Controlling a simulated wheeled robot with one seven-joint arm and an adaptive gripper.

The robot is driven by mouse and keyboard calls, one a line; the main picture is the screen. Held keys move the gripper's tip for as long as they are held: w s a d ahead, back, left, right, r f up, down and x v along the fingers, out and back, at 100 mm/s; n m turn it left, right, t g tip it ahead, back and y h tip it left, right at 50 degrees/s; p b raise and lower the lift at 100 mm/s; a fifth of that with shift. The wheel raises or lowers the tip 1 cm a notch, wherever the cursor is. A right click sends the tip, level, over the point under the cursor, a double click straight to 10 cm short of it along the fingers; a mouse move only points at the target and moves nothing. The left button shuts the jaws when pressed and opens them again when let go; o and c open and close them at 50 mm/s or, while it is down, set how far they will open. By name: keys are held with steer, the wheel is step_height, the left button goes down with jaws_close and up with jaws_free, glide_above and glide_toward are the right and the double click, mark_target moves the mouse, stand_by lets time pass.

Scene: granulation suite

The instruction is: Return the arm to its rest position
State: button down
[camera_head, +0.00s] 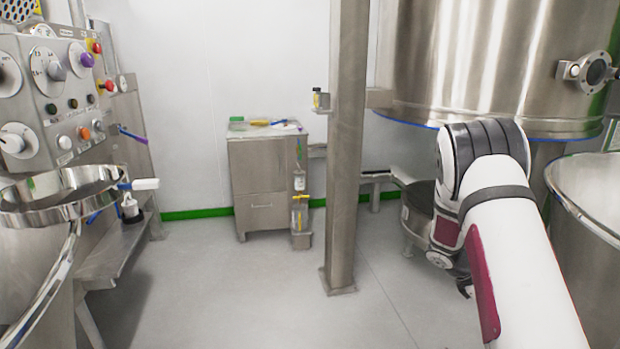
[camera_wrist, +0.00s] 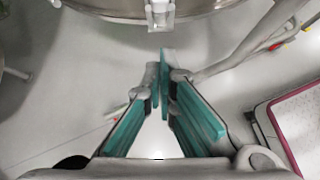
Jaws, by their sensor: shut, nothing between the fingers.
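My arm reaches forward on the right side of the head view, bent at a dark joint. My gripper (camera_wrist: 163,58) shows in the wrist view with its two teal-padded fingers meeting at the tips. It is shut with nothing between the fingers. Below it in that view lies bare grey floor. In the head view most of the gripper is hidden behind my arm; only a dark part (camera_head: 465,288) shows low beside it.
A steel column (camera_head: 346,150) stands left of my arm. A large steel vessel (camera_head: 490,60) hangs behind it, and an open steel bowl (camera_head: 590,190) is close on the right. A control panel (camera_head: 55,95) is at left. A cabinet (camera_head: 268,180) stands at the back. The middle floor is clear.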

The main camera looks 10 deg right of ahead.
steer(key=s+a+r+m+y, duration=0.1)
steer(key=s+a+r+m, duration=0.2)
steer(key=a+r, duration=0.3)
steer(key=s+a+r+m+t+y, duration=0.1)
steer(key=s+a+r+m+y, duration=0.15)
steer(key=s+a+r, duration=0.4)
steer(key=s+a+r+m, duration=0.1)
steer(key=a+r+m, duration=0.25)
steer(key=r, duration=0.55)
steer(key=s+a+r+m+t+y, duration=0.2)
steer(key=s+a+m+y, duration=0.1)
steer(key=s+a, duration=0.75)
steer(key=s+a+r+m+t+y, duration=0.1)
steer(key=s+a+r+m+y, duration=0.15)
steer(key=s+a, duration=0.8)
step_height(320, 180, up, 20)
steer(key=d+t+p, duration=0.1)
steer(key=t+p, duration=0.2)
steer(key=p, duration=1.6)
steer(key=shift+s+n, duration=0.35)
steer(key=shift+s, duration=0.1)
steer(key=shift+d, duration=0.1)
